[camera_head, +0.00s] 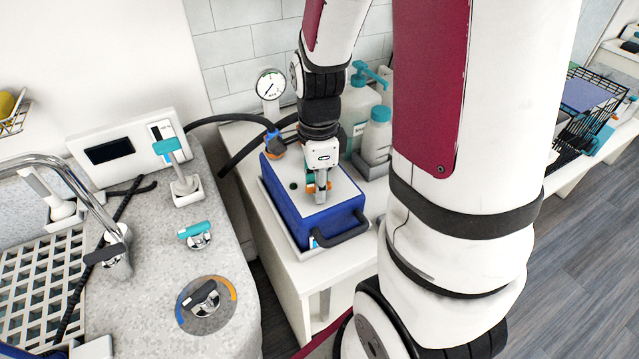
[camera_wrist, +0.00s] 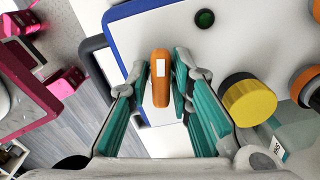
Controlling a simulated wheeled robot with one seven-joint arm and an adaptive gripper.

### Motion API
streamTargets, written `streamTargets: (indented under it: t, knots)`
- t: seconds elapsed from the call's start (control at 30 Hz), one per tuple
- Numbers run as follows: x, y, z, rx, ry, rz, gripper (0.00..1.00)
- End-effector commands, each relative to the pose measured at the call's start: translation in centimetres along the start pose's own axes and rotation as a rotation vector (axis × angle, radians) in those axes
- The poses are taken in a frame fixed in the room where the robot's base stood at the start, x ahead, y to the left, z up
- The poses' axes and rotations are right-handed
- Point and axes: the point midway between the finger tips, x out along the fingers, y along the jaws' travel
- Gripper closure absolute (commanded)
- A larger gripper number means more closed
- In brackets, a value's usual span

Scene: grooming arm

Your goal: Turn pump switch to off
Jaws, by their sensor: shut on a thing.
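The pump is a blue box (camera_head: 290,222) with a white top and a dark handle, standing on a white bench. Its switch is an orange knob (camera_wrist: 160,62) with a white mark, on the white top (camera_wrist: 215,55) in the wrist view. My gripper (camera_head: 320,190) reaches down onto the pump top. In the wrist view, the fingertips of my gripper (camera_wrist: 163,88) are shut on the orange switch, one on each side. In the head view the fingers mostly hide the switch. A green round lamp (camera_wrist: 205,18) sits near it on the top.
A yellow knob (camera_wrist: 250,102) stands close to the right finger in the wrist view. Behind the pump are a pressure gauge (camera_head: 270,84), black hoses (camera_head: 235,121) and bottles (camera_head: 376,137). A speckled counter (camera_head: 232,270) with taps is at left.

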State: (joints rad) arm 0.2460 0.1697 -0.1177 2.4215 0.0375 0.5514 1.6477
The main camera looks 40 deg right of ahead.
Motion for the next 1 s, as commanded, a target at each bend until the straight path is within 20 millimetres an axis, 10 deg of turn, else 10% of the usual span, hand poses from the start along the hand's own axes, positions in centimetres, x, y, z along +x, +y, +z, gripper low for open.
streamTargets:
  t: [0.57, 0.6, 0.67, 1.0]
  knots:
    - [-0.14, 0.0, -0.04, 0.22, 0.0, -0.002, 1.0]
    - [-0.08, -0.06, -0.02, 0.22, -0.001, -0.002, 0.73]
    - [-0.04, -0.07, -0.02, 0.219, -0.001, -0.002, 0.63]
    - [-0.23, 0.01, -0.03, 0.216, 0.0, 0.0, 0.63]
